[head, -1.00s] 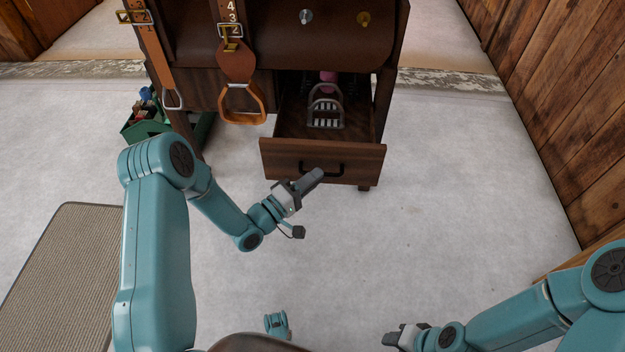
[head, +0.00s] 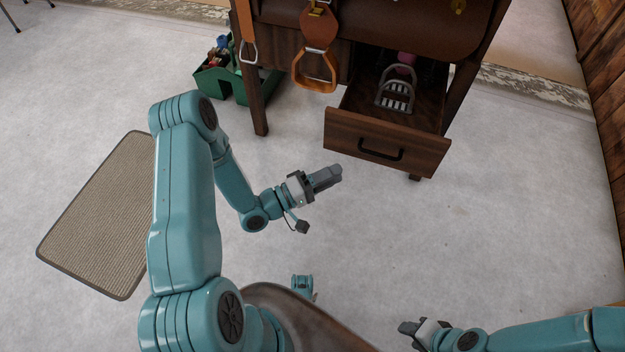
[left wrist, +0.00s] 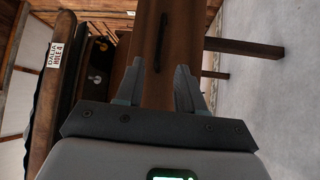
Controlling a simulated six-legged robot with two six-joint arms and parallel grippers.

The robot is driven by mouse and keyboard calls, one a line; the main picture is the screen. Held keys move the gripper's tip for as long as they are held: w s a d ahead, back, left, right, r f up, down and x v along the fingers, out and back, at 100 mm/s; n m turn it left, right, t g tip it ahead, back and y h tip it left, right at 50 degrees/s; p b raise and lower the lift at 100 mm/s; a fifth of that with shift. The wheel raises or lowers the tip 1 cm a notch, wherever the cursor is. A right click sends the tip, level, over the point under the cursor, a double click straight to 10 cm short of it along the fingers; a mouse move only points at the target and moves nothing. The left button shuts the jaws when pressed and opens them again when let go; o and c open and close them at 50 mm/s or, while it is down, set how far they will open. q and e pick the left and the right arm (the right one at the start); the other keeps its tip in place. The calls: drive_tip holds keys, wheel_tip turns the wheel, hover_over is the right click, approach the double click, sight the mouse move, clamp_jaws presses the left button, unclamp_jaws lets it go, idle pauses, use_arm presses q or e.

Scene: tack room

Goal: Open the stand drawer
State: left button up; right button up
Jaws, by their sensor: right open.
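The stand drawer (head: 350,131) is pulled out of the dark wooden stand (head: 285,45), its inside showing. Its front has a dark bar handle (head: 381,152). A grey metal curry comb-like item (head: 396,97) lies in the drawer. My left gripper (head: 337,174) is in front of the drawer, left of the handle and apart from it. In the left wrist view its fingers (left wrist: 158,88) are spread with nothing between them. The drawer front (left wrist: 150,75) and handle (left wrist: 161,42) show beyond them. My right gripper (head: 404,327) is open and empty, low over the floor.
Stirrups (head: 315,84) hang on the stand's front. A green tote (head: 212,82) with items stands on the floor left of it. A ribbed mat (head: 100,215) lies at the left. A plank wall (head: 598,65) is at the right. The floor before the drawer is clear.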

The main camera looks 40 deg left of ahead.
use_arm(q)
drive_tip(key=v, duration=0.5)
drive_tip(key=shift+s+a, duration=0.15)
drive_tip(key=shift+s, duration=0.1)
drive_tip(key=w+d+r+m+g+h, duration=0.1)
drive_tip(key=w+d+m+g, duration=0.1)
drive_tip(key=d, duration=0.5)
drive_tip(key=w+d+r+m+g+h, duration=0.1)
drive_tip(key=w+d+m+g+h, duration=0.15)
drive_tip(key=d, duration=0.45)
drive_tip(key=s+d+f+g+y, duration=0.2)
drive_tip(key=d+f+g+y, duration=0.1)
drive_tip(key=d+f+y, duration=0.15)
drive_tip(key=s+a+f+m+g+y, duration=0.2)
drive_tip(key=s+f+g, duration=0.3)
drive_tip(key=s, duration=0.3)
drive_tip(key=s+a+f+m+g+y, duration=0.2)
drive_tip(key=s+f+g+y, duration=0.15)
drive_tip(key=s, duration=0.35)
wheel_tip(320, 180, up, 26)
drive_tip(key=p, duration=2.7)
drive_tip(key=shift+g+h, duration=0.4)
drive_tip(key=shift+h, duration=0.05)
